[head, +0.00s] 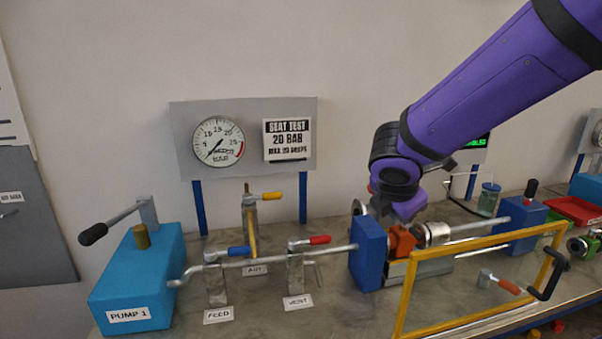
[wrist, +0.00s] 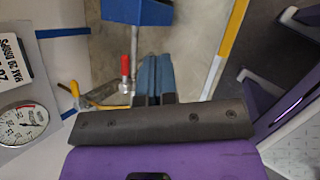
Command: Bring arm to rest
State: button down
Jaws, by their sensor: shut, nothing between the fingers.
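My purple arm (head: 480,85) reaches in from the upper right in the head view. Its dark wrist joint (head: 396,165) hangs over the bench, above and in front of the vessel with an orange body (head: 402,242) and a blue block (head: 368,253). The fingers cannot be made out clearly in the head view. In the wrist view my gripper (wrist: 154,62) shows two blue-grey fingers side by side, shut and empty. The blue block (wrist: 138,12) lies beyond the fingertips there, and the red-handled vent valve (wrist: 125,68) is just left of them.
A yellow frame (head: 480,250) stands along the bench front, right of centre. Pump 1 (head: 140,275), with its raised lever, is at left. Feed, air and vent valves sit on pipework between. A gauge panel (head: 243,135) stands behind. A red tray (head: 575,209) is far right.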

jog(key=s+d+r+m+g, duration=0.1)
jog(key=s+d+r+m, duration=0.6)
jog(key=s+d+m, duration=0.35)
jog(key=s+r+m+y, duration=0.2)
jog(key=s+m+y, duration=0.1)
jog(key=s+m, duration=0.9)
jog(key=shift+s, duration=0.2)
jog(key=shift+m, duration=0.25)
